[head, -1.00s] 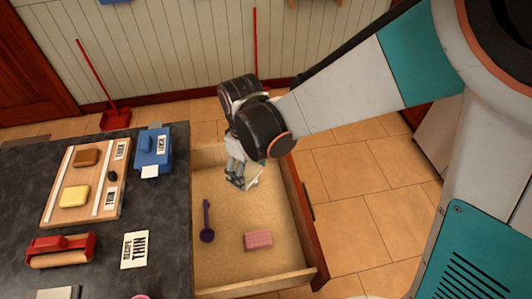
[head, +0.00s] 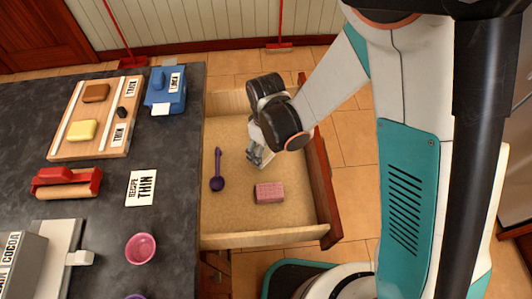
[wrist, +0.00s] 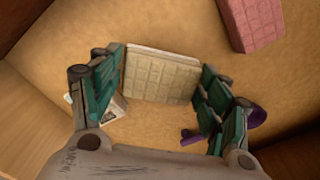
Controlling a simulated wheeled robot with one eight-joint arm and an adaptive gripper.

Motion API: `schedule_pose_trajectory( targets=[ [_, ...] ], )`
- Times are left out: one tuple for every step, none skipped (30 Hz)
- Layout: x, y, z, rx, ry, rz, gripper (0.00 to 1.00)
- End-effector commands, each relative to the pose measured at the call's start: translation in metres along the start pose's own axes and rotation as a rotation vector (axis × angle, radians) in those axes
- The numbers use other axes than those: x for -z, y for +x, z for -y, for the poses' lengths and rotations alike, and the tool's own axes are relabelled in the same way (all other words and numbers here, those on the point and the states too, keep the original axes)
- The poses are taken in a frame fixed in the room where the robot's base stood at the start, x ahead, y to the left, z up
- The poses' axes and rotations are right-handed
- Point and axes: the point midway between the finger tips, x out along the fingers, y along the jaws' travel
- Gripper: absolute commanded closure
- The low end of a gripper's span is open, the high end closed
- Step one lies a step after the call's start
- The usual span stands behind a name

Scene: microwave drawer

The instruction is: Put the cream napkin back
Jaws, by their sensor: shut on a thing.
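The cream napkin (wrist: 160,75) is a folded, grid-patterned block in the wrist view. It sits between the two fingers of my gripper (wrist: 160,95), which are shut on it. In the head view my gripper (head: 258,158) is inside the open drawer (head: 228,112), between the purple scoop and the drawer's right-hand front panel; the napkin is mostly hidden there. A pink folded napkin (head: 269,193) lies in the drawer nearer the camera and also shows in the wrist view (wrist: 252,18). I cannot tell whether the cream napkin touches the drawer floor.
The purple scoop (head: 217,172) lies left of my gripper; part of it shows by the right finger in the wrist view (wrist: 254,116). A small printed card (wrist: 108,110) is near the left finger. The dark counter (head: 110,230) borders the drawer, holding a blue box (head: 165,95) and a pink cup (head: 141,248).

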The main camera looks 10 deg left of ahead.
Motion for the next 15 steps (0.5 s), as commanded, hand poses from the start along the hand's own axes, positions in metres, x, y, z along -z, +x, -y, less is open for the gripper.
schedule_pose_trajectory(
  targets=[
    [0.001, 0.012, 0.000, 0.000, 0.000, 0.000, 0.52],
    [0.001, 0.017, 0.000, 0.000, 0.000, 0.000, 0.52],
    [0.001, 0.021, 0.000, 0.000, 0.000, 0.000, 0.52],
    [0.001, 0.024, 0.000, 0.000, 0.000, 0.000, 0.52],
    [0.001, 0.025, 0.000, 0.000, 0.000, 0.000, 0.52],
    [0.000, 0.026, 0.000, 0.000, 0.000, 0.000, 0.52],
    [0.000, 0.025, 0.000, 0.000, 0.000, 0.000, 0.52],
    [0.000, 0.025, 0.000, 0.000, 0.000, 0.000, 0.52],
    [0.000, 0.024, 0.000, 0.000, 0.000, 0.000, 0.52],
    [0.000, 0.024, 0.000, 0.000, 0.000, 0.000, 0.52],
    [0.000, 0.024, 0.000, 0.000, 0.000, 0.000, 0.52],
    [0.000, 0.024, 0.000, 0.000, 0.000, 0.000, 0.52],
    [0.000, 0.025, 0.000, 0.000, 0.000, 0.000, 0.52],
    [0.000, 0.026, 0.000, 0.000, 0.000, 0.000, 0.52],
    [0.000, 0.027, 0.000, 0.000, 0.000, 0.000, 0.52]
  ],
)
